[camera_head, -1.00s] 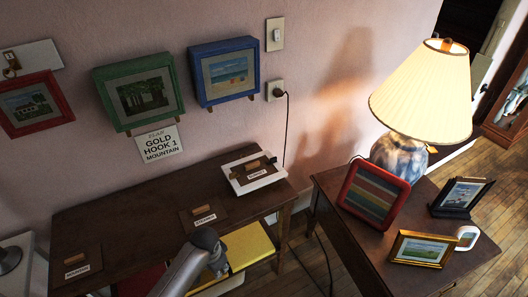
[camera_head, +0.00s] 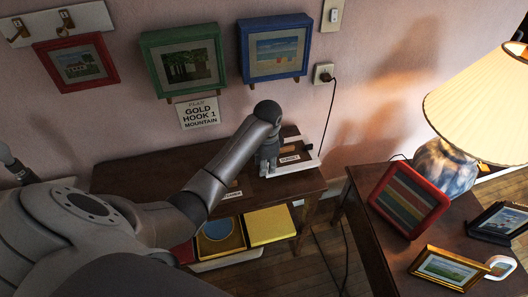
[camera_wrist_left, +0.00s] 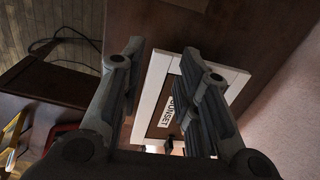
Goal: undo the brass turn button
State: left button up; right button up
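I cannot make out the brass turn button in either view; my left gripper covers part of the place it works over. My left gripper (camera_head: 267,160) reaches down at the white-edged plate (camera_head: 306,161) labelled SUNSET, at the right end of the dark wooden console table (camera_head: 130,178). In the left wrist view my left gripper (camera_wrist_left: 163,68) is open, its two fingers apart. The white frame (camera_wrist_left: 152,85) with its label shows between and behind them. A small dark piece (camera_wrist_left: 168,145) shows at the frame's lower end, too unclear to name. My right gripper is not in view.
A white hook board (camera_head: 90,17) is at upper left. A side table (camera_head: 385,255) with lamp (camera_head: 480,110) and frames stands right.

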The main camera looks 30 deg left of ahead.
pick_arm(q)
jog(key=w+a+r, duration=0.5)
jog(key=w+r, duration=0.1)
jog(key=r, duration=0.1)
jog(key=shift+m+g+h, duration=0.3)
jog(key=shift+m+h, duration=0.1)
notch_tip(320, 180, down, 11)
jog(key=shift+w+r, duration=0.1)
jog(key=shift+r, duration=0.05)
grip_shut()
